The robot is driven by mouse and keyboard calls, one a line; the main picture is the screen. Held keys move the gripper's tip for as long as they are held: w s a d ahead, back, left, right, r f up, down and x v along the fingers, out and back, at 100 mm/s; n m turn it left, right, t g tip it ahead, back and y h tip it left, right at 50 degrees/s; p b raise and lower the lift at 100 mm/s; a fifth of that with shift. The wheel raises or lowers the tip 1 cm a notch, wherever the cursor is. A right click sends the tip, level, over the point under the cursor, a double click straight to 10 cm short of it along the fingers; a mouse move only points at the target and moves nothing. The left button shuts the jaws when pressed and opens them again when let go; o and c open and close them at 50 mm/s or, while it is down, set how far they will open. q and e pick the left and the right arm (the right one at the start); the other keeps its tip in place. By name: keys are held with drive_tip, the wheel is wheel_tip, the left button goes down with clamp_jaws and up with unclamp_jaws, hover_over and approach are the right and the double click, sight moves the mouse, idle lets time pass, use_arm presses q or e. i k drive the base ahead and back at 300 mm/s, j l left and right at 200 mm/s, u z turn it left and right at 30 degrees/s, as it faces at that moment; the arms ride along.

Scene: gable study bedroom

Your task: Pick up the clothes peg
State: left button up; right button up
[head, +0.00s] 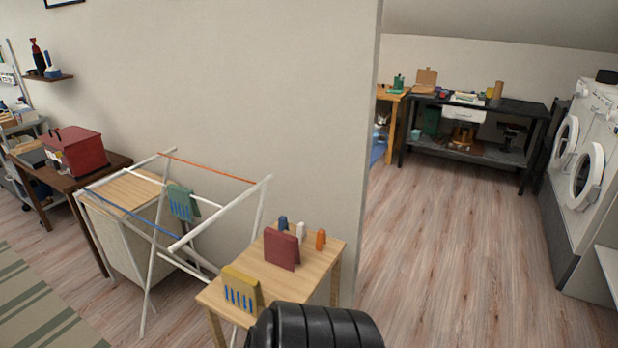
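I cannot make out a clothes peg for certain. A small wooden table (270,277) at the lower middle holds several small items. Among them are an upright orange piece (320,239), a white one (301,233) and a dark blue one (283,223) near the back edge. A dark red block-like piece (281,249) stands in the middle. A yellow piece with blue strips (241,290) stands at the front left. A green piece with blue strips (182,203) is at the drying rack. No gripper fingers show in the head view.
A white folding drying rack (217,214) stands left of the table, by a wood-topped hamper (125,192). A red box (75,151) sits on a dark table farther left. A black workbench (470,152) and white machines (588,150) are at the right. Floor between is clear.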

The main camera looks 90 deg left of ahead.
sight(301, 229)
drive_tip(key=i+u, duration=0.15)
drive_tip(key=u, duration=0.35)
drive_tip(key=i+u, duration=0.2)
drive_tip(key=u, duration=0.3)
drive_tip(key=i+l+u, duration=0.1)
drive_tip(key=u, duration=0.4)
drive_tip(key=i+l+u, duration=0.15)
drive_tip(key=u, duration=0.35)
drive_tip(key=i+l, duration=0.05)
